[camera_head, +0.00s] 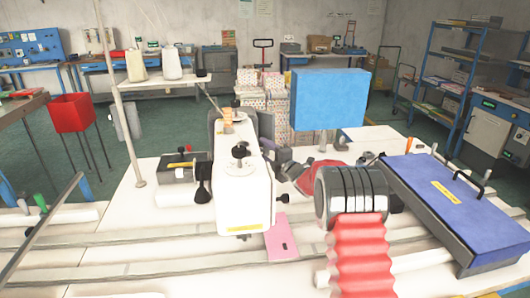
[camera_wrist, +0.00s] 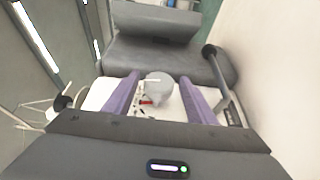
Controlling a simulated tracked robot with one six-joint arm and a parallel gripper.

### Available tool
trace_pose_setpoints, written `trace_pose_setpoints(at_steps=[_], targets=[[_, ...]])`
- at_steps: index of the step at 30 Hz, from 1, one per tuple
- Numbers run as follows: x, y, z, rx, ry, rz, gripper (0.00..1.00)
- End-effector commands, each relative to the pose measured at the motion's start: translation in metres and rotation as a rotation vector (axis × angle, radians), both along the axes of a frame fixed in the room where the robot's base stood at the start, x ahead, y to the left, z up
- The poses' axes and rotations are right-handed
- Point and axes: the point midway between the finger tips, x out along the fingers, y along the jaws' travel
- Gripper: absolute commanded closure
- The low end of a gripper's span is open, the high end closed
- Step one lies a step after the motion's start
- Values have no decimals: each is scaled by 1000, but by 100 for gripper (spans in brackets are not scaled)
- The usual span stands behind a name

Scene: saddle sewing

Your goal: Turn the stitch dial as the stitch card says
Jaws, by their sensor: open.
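The white sewing machine (camera_head: 243,195) stands in the middle of the table in the head view. A round grey dial (camera_wrist: 160,84) on a white surface shows in the wrist view, with a small red mark at its lower left edge. My gripper (camera_wrist: 160,98) is open, with its purple fingers on either side of the dial; I cannot tell whether they touch it. No readable stitch card shows; a pink flat piece (camera_head: 281,238) with a hole lies beside the machine's front.
A box with a blue lid (camera_head: 432,190) and black handles stands at the right. A blue panel (camera_head: 328,99) rises behind. A thread stand with cones (camera_head: 172,64) is at the left. A dark bar (camera_wrist: 222,80) stands beside the right finger in the wrist view.

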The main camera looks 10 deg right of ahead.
Motion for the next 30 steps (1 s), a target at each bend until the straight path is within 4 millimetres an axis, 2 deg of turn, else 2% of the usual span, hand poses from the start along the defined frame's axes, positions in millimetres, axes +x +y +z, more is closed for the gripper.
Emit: trace_pose_setpoints(at_steps=[2, 20, 30], targets=[[0, 0, 0, 0, 0, 0, 49], [0, -1, -1, 0, 1, -1, 90], [0, 1, -1, -1, 68, 6, 90]])
